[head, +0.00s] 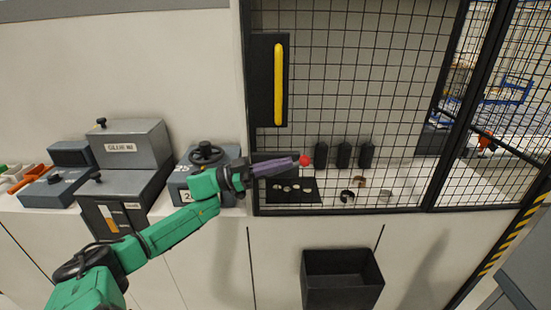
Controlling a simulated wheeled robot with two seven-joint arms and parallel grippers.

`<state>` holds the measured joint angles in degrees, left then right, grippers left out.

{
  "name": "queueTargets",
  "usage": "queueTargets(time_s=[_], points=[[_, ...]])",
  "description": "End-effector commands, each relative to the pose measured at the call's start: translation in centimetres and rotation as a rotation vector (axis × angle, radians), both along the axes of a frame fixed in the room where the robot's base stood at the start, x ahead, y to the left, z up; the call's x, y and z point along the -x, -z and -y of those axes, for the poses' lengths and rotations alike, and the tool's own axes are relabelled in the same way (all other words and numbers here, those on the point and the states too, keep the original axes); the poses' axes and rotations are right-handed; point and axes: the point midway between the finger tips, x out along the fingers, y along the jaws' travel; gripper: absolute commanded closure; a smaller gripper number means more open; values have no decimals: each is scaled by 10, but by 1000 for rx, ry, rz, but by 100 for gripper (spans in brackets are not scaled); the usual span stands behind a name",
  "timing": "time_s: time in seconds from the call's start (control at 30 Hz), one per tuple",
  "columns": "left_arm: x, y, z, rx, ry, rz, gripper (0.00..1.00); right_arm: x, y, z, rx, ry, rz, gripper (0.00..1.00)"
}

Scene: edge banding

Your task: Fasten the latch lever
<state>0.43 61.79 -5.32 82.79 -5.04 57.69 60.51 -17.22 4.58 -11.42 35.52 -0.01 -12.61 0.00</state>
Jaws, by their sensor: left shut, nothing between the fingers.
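My left arm comes in from the left, and its gripper (297,162) is shut and empty in front of the mesh guard. A red knob (306,160) shows right at the fingertips; it looks like the end of the latch lever. The rest of the lever is hidden behind or beside my gripper, so I cannot tell its angle. I cannot tell whether the fingertips touch the knob. The mesh guard door (360,80) stands upright in its black frame and looks closed. A yellow handle (278,84) on a black plate is above my gripper. My right gripper is not in view.
A glue unit (128,148) and a grey box with a handwheel (207,153) stand on the counter at the left. Behind the mesh are several black cylinders (343,155) and a dark tray (300,195). A black bin (342,280) hangs below.

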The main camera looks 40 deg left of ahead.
Motion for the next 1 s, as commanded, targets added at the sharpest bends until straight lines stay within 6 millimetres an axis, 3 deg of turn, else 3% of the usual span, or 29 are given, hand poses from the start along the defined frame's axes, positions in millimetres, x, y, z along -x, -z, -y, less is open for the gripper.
queueTargets(time_s=[1.0], points=[[-6, 14, 8, 2, 0, 1, 100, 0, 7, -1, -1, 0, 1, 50]])
